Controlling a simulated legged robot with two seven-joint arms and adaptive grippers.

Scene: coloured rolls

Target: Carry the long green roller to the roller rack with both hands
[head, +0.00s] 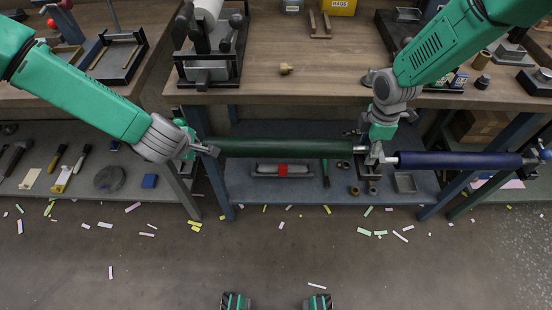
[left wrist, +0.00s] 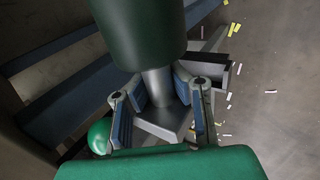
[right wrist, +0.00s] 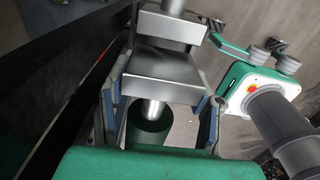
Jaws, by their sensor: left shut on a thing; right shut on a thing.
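The long green roller (head: 280,148) is roughly level in front of the bench's lower shelf, between my two grippers. My left gripper (head: 205,150) is shut on the roller's left end; in the left wrist view its fingers flank the grey shaft (left wrist: 158,88) below the green body (left wrist: 140,30). My right gripper (head: 376,150) is shut at the right end; the right wrist view shows the pale shaft (right wrist: 153,109) and green body (right wrist: 150,132) between its fingers. A grey metal block (right wrist: 160,76) lies at that shaft. I cannot tell whether it bears the shaft.
A dark blue roller (head: 460,160) extends level to the right of my right gripper. The wooden bench top (head: 330,85) above holds a holder with a white roll (head: 207,12). The lower shelf carries a grey roll with a red band (head: 283,170). Paper scraps litter the otherwise open floor.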

